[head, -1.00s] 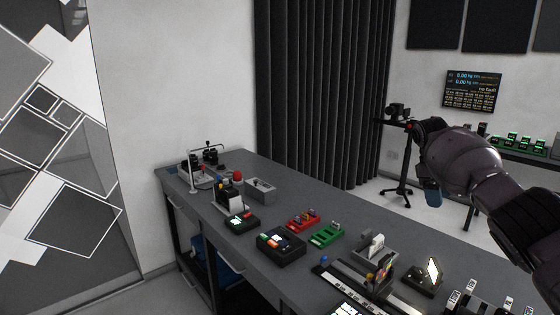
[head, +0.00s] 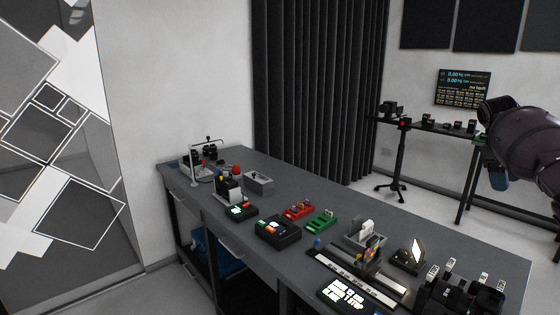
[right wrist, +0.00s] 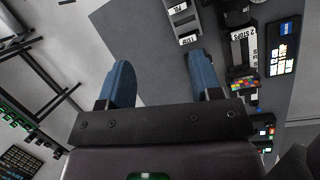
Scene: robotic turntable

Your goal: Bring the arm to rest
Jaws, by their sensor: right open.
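My right arm comes in at the right edge of the head view. Its gripper (head: 497,178) hangs in the air beyond the right end of the grey table (head: 350,203), with a blue finger pointing down. In the right wrist view my right gripper (right wrist: 162,85) shows two blue fingers spread wide apart with nothing between them. The table's corner and floor lie below and beyond the fingers. My left gripper is in neither view.
The table holds a black control box (head: 278,229), a red tray (head: 298,210), a green tray (head: 321,222) and a black device with labelled levers (head: 462,294). A tripod stand (head: 401,165) and a back bench stand behind. The floor between is clear.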

